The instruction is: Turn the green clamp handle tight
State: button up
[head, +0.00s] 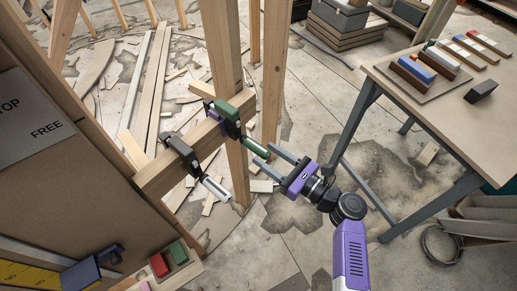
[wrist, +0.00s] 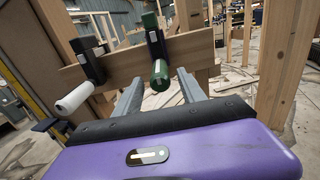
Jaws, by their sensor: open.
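The green clamp sits on the wooden rail and its green handle (head: 254,147) sticks out toward my gripper. In the wrist view the green handle (wrist: 160,76) lies between and just beyond the two grey fingers. My gripper (head: 276,158) is open and empty, with its fingertips close to the handle's end. I cannot tell whether a finger touches it. A second clamp, black with a white handle (head: 215,188), is on the same rail to the left; its white handle (wrist: 75,98) also shows left of my fingers in the wrist view.
The wooden rail (head: 163,174) joins a board at left to an upright post (head: 222,50). A table (head: 432,105) with coloured blocks stands at right. A small crate (head: 183,270) of blocks is at bottom left. Planks lie on the floor behind.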

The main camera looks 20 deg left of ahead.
jog(key=shift+v, duration=1.2)
jog(key=shift+s+d, duration=0.2)
jog(key=shift+d, duration=0.45)
jog(key=p+v, duration=0.2)
jog(key=v, duration=0.5)
